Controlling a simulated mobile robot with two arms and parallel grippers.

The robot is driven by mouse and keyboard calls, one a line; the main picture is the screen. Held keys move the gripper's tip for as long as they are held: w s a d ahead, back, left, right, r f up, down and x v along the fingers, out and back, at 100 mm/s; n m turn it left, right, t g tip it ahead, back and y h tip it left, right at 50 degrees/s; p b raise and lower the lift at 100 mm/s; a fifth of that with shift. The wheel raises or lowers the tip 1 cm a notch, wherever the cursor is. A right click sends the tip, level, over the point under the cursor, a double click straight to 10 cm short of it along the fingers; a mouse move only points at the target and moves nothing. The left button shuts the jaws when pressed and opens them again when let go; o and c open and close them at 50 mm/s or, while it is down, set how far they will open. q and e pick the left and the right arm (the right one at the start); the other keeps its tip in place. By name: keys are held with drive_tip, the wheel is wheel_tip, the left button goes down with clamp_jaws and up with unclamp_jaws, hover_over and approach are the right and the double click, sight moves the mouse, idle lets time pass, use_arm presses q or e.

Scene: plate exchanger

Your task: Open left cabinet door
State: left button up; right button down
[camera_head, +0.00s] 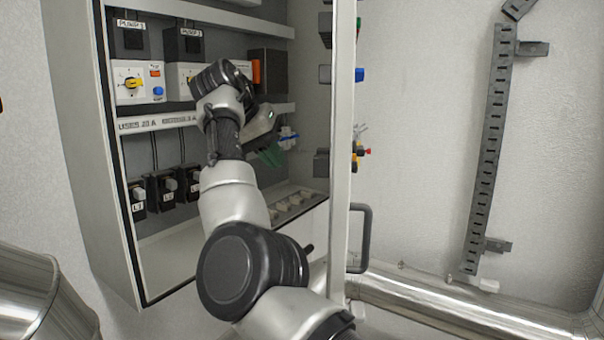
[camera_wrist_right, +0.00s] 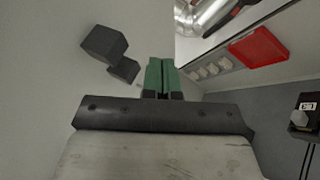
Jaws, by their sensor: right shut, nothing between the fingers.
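The cabinet (camera_head: 82,120) stands open on the left of the head view. Its door (camera_head: 341,120) is swung out and seen nearly edge-on, with a dark grey bar handle (camera_head: 366,238) on its outer side. My right arm reaches into the opening. My right gripper (camera_head: 272,153) has green fingers and is on the inner side of the door. In the wrist view the fingers (camera_wrist_right: 161,78) are together and empty, in front of a pale surface that looks like the inner door face. Whether they touch it I cannot tell. My left gripper is not in view.
Inside the cabinet are fuse blocks (camera_head: 166,187), a switch box (camera_head: 137,82) and a shelf rail (camera_head: 150,123). Dark blocks (camera_wrist_right: 104,43) stick out of the pale surface. A shiny pipe (camera_head: 430,303) runs low on the right, below a slotted rail (camera_head: 488,140).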

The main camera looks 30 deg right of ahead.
drive_tip(key=s+d, duration=0.1)
drive_tip(key=d+f+p, duration=0.1)
drive_tip(key=d, duration=0.1)
drive_tip(key=s+d+f+p, duration=0.1)
drive_tip(key=shift+s+d+f, duration=0.15)
drive_tip(key=shift+s+d, duration=0.15)
drive_tip(key=shift+d, duration=0.1)
drive_tip(key=shift+w, duration=0.1)
